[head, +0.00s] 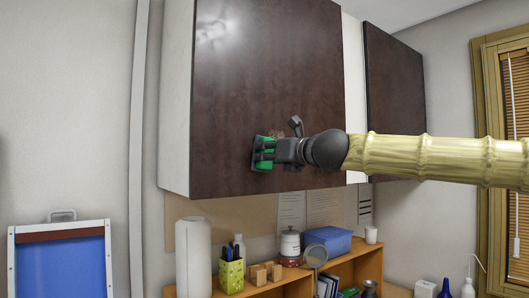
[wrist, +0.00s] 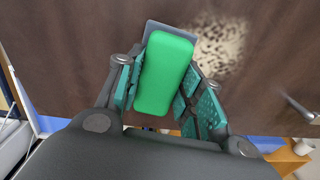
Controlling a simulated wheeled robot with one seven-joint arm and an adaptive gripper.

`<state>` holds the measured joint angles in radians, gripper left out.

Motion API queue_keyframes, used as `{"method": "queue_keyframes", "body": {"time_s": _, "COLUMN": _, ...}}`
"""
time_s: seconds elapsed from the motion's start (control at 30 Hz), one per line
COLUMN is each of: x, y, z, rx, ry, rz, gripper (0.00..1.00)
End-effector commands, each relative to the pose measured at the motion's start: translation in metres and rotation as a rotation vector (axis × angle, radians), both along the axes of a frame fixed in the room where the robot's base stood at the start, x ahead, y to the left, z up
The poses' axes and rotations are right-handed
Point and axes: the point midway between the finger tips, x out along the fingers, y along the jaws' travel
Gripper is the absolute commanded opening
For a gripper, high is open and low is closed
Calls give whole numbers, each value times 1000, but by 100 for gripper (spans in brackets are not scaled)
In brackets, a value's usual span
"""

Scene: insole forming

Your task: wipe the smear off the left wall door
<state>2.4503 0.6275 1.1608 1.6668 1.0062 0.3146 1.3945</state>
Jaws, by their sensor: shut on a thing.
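The left wall door (head: 255,80) is a dark brown cabinet front. My gripper (head: 265,153) is at its lower middle, shut on a green block with a grey pad (head: 258,166). In the wrist view the green block (wrist: 165,75) sits between the teal finger pads of my gripper (wrist: 160,88), its grey pad (wrist: 160,28) at or close to the door surface (wrist: 75,50). A pale, speckled smear (wrist: 218,45) shows on the door just right of the pad. In the head view the smear (head: 276,134) is a faint patch just above my gripper, partly hidden.
A second dark wall door (head: 393,100) is to the right. Below, an orange shelf (head: 345,272) holds a white cylinder (head: 194,258), a green pen cup (head: 231,275), a jar (head: 290,245) and a blue box (head: 328,240). A door handle (wrist: 300,110) shows right in the wrist view.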

Motion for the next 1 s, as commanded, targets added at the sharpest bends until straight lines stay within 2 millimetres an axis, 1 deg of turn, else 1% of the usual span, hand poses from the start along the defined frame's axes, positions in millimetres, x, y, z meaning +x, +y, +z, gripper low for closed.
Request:
{"method": "queue_keyframes", "body": {"time_s": 0.2, "x": 8, "y": -12, "z": 1, "rx": -1, "ry": 1, "rz": -1, "gripper": 18}}
{"method": "queue_keyframes", "body": {"time_s": 0.47, "x": 12, "y": -17, "z": 0, "rx": -1, "ry": 1, "rz": 0, "gripper": 18}}
{"method": "queue_keyframes", "body": {"time_s": 1.0, "x": 35, "y": -44, "z": 1, "rx": 0, "ry": 2, "rz": -1, "gripper": 18}}
